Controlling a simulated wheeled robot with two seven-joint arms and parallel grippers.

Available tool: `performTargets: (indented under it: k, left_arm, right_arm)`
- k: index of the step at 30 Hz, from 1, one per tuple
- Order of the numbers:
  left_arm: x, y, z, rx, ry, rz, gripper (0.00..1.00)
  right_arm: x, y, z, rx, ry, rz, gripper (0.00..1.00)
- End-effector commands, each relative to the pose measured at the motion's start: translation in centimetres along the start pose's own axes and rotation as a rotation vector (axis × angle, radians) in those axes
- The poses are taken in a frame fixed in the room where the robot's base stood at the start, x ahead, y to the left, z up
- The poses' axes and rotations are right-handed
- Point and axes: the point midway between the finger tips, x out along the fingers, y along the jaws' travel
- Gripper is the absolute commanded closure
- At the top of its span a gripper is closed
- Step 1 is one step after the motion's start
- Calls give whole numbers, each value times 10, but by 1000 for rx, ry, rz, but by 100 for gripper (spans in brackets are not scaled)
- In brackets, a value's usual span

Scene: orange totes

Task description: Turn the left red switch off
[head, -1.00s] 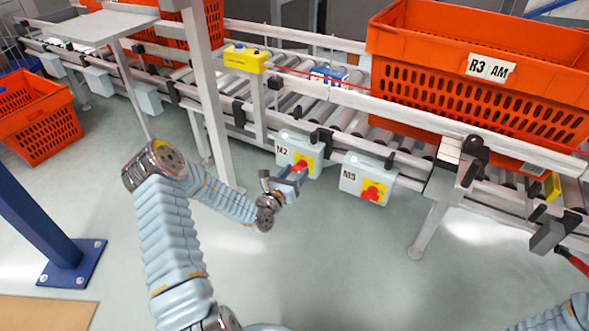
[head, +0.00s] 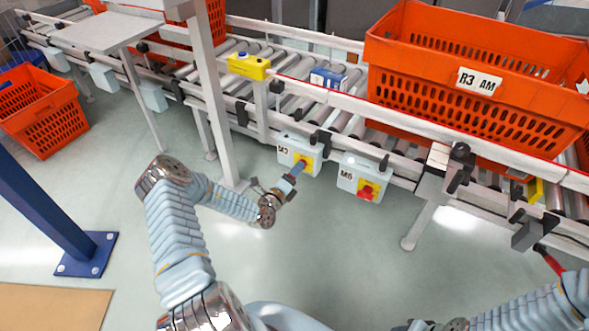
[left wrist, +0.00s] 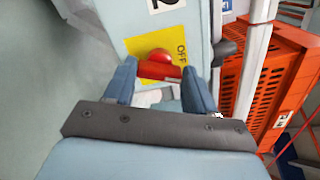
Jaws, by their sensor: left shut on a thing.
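The left switch box (head: 300,148), marked M2, hangs on the conveyor's front rail. Its red switch (left wrist: 157,67) sits on a yellow plate (left wrist: 140,47) in the left wrist view, with "OFF" printed at the right. My left gripper (head: 297,170) is at the front of this box. In the left wrist view, its two blue fingers (left wrist: 158,78) stand on either side of the red handle and are shut on it. In the head view the fingers largely hide this switch.
A second box (head: 361,176) with a red switch (head: 366,191) hangs just to the right. A yellow button box (head: 248,66) stands above on a post. An orange tote (head: 470,85) marked R3 AM is on the conveyor. The floor in front is clear.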

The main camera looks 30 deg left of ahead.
Motion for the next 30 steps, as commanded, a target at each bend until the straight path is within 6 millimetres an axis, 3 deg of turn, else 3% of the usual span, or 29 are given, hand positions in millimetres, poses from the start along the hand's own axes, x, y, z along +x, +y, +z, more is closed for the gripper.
performTargets:
  k: [15,30]
  left_arm:
    - [0,1,0,-362,-1,2,75]
    - [0,2,0,-442,-1,2,75]
  right_arm:
    - [-14,-10,3,-7,-8,-8,57]
    - [-15,-12,3,-8,-9,-9,57]
